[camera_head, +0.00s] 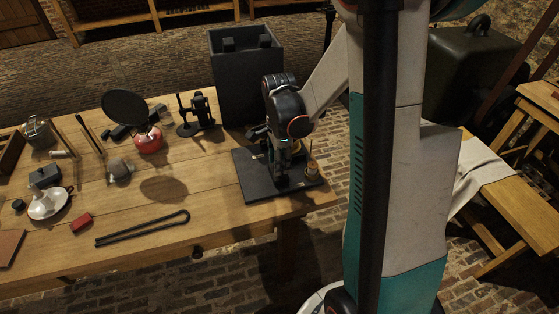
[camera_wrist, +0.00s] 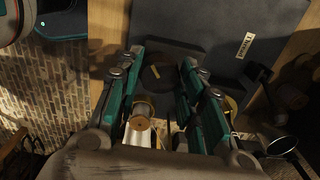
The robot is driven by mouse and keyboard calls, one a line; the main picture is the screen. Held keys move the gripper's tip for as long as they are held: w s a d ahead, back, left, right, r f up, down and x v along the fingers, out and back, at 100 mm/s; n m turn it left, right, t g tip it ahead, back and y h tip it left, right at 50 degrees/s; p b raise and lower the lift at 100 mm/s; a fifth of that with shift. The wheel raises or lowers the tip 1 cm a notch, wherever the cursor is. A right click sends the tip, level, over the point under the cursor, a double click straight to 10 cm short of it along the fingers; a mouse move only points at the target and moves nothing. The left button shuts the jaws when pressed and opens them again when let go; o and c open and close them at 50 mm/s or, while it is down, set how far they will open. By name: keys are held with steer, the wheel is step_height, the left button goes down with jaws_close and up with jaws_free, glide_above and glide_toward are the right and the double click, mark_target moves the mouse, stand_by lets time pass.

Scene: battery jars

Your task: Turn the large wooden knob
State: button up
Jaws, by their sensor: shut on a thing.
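My gripper (camera_head: 283,172) is low over the black board at the right end of the workbench, pointing down. In the wrist view its two teal fingers (camera_wrist: 163,60) stand on either side of a dark, round, shadowed knob (camera_wrist: 158,76), which I take for the large wooden knob. The gripper is shut on it. In the head view my gripper and arm hide the knob. A smaller brass or wooden spool-like piece (camera_wrist: 143,110) shows nearer the wrist camera, between the fingers. The black board (camera_head: 255,186) carries this apparatus; a small pale label (camera_wrist: 244,46) lies on it.
A tall dark box (camera_head: 247,85) stands behind the board. A small post with a yellowish base (camera_head: 311,166) is at the board's right.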

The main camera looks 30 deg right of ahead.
steer(key=m, duration=0.5)
steer(key=shift+m, duration=0.3)
steer(key=m, duration=0.5)
steer(key=shift+w, duration=0.1)
steer(key=shift+m, duration=0.3)
steer(key=o, duration=1.1)
steer(key=shift+c, duration=0.2)
step_height(320, 180, up, 12)
